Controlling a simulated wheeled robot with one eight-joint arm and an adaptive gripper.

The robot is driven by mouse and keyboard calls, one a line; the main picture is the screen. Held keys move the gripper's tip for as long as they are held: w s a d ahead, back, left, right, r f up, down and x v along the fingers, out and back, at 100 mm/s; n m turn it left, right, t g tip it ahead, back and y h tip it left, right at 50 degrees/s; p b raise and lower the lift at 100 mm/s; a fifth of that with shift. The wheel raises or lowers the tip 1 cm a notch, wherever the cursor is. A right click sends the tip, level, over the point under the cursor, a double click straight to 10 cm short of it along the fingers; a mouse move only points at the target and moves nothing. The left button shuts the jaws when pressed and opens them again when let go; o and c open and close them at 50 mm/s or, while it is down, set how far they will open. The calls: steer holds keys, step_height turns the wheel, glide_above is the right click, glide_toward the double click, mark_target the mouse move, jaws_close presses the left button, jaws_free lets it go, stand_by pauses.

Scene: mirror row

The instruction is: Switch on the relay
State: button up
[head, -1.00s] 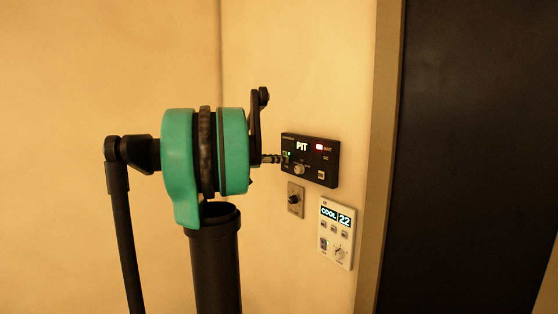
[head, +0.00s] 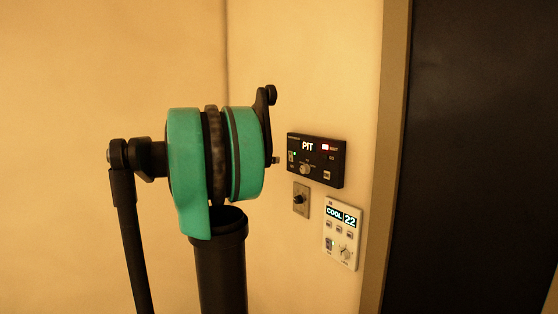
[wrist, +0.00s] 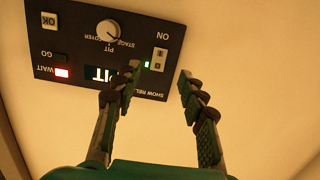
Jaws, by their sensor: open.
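The relay is a black panel (head: 316,160) on the wall, with a lit PIT display, a round knob and a red light lit by WAIT. It appears upside down in the wrist view (wrist: 75,45). Its small pale rocker switch (wrist: 158,60), marked ON, has a green light (wrist: 147,64) lit beside it. My gripper (wrist: 160,72) is open and empty. Its fingers lie either side of the switch in the wrist view, and the left finger overlaps the panel's edge. In the head view only a fingertip (head: 276,160) shows, apart from the panel; my arm hides the rest.
A small plate with a dark knob (head: 301,199) is just below the relay. A white thermostat-like panel (head: 342,233) reading COOL 22 is lower right. A door frame (head: 385,150) and dark door (head: 470,150) stand to the right. The wall to the left is bare.

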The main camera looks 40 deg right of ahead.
steer(key=shift+w+a+r, duration=0.15)
steer(key=shift+a, duration=1)
steer(key=shift+w+a+r, duration=0.1)
steer(key=shift+a+r, duration=0.05)
steer(key=shift+a, duration=0.95)
steer(key=s+a+f+n+t+y, duration=0.1)
steer(key=s+a+f+n+y, duration=0.15)
steer(key=a+f, duration=0.4)
steer(key=s+a+f+n+t+y, duration=0.1)
steer(key=a+f+n+t+y, duration=0.2)
steer(key=f, duration=0.7)
steer(key=s+a+f+n+y, duration=0.1)
steer(key=a+f+n+y, duration=0.1)
steer(key=a+f+n, duration=0.5)
steer(key=s+a+f+n+t+y, duration=0.1)
steer(key=s+a+f+n+y, duration=0.2)
steer(key=a+f, duration=0.6)
steer(key=s+a+f+n+t+y, duration=0.1)
steer(key=s+a+f+n+y, duration=0.2)
steer(key=s+a+f+y, duration=0.3)
steer(key=s+a+f, duration=0.1)
steer(key=a+f, duration=0.3)
steer(key=a, duration=0.1)
steer(key=shift+s+a+n, duration=0.15)
steer(key=shift+s+n, duration=0.2)
steer(key=shift+f, duration=0.1)
steer(key=shift+c, duration=0.4)
steer(key=shift+c, duration=0.5)
